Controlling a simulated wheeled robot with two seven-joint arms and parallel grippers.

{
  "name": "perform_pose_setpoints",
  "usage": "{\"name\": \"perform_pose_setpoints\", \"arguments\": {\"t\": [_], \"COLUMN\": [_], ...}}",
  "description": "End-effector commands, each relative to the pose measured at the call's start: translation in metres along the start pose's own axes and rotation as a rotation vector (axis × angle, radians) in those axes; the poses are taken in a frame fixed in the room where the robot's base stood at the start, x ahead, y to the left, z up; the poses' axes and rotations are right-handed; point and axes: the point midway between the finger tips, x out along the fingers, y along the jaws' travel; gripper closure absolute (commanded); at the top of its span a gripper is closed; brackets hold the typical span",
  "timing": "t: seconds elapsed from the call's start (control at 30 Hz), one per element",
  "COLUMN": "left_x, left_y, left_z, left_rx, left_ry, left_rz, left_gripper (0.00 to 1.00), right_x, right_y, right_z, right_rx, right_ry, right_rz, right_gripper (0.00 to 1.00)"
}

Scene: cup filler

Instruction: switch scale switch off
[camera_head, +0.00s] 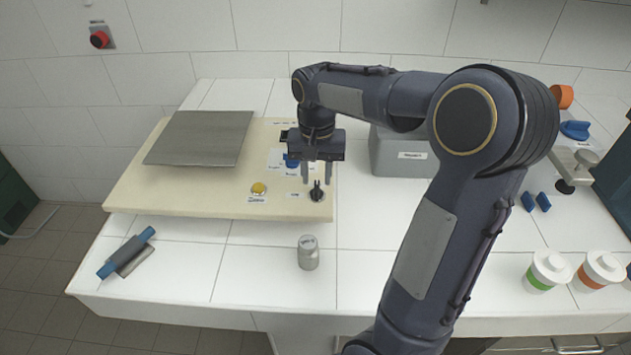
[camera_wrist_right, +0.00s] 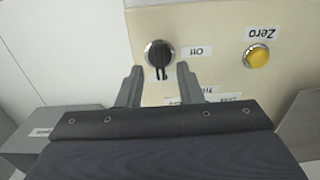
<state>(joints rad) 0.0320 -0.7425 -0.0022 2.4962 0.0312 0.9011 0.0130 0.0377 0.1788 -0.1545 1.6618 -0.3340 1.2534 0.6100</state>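The scale (camera_head: 150,185) is a beige board with a grey metal plate (camera_head: 200,138) on it. My right gripper (camera_head: 317,181) is open and empty, fingers pointing down at the switch. In the right wrist view the fingertips (camera_wrist_right: 159,72) sit either side of the switch's line; I cannot tell whether they touch it. My left gripper is not in view.
A yellow Zero button (camera_head: 259,188) is left of the switch and a blue control (camera_head: 290,161) is behind it. A grey box (camera_head: 396,155) is to the right. Lidded cups (camera_head: 548,270) stand at the front right.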

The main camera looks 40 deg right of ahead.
Motion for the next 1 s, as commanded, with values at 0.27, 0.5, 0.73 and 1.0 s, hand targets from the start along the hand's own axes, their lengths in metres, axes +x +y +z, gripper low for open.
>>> {"name": "perform_pose_setpoints", "arguments": {"t": [0.27,0.5,0.73,1.0], "left_x": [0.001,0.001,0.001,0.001], "left_y": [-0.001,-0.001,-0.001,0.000], "left_z": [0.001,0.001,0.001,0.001], "left_rx": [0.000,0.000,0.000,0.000], "left_ry": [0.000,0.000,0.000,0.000], "left_rz": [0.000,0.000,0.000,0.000], "left_gripper": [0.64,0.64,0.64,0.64], "right_x": [0.026,0.027,0.027,0.027], "right_y": [0.000,0.000,0.000,0.000], "right_z": [0.000,0.000,0.000,0.000], "right_rx": [-0.001,-0.001,-0.001,-0.005], "right_ry": [0.000,0.000,0.001,0.001], "right_rz": [0.000,-0.001,-0.001,-0.001], "right_gripper": [0.67,0.67,0.95,1.00]}}
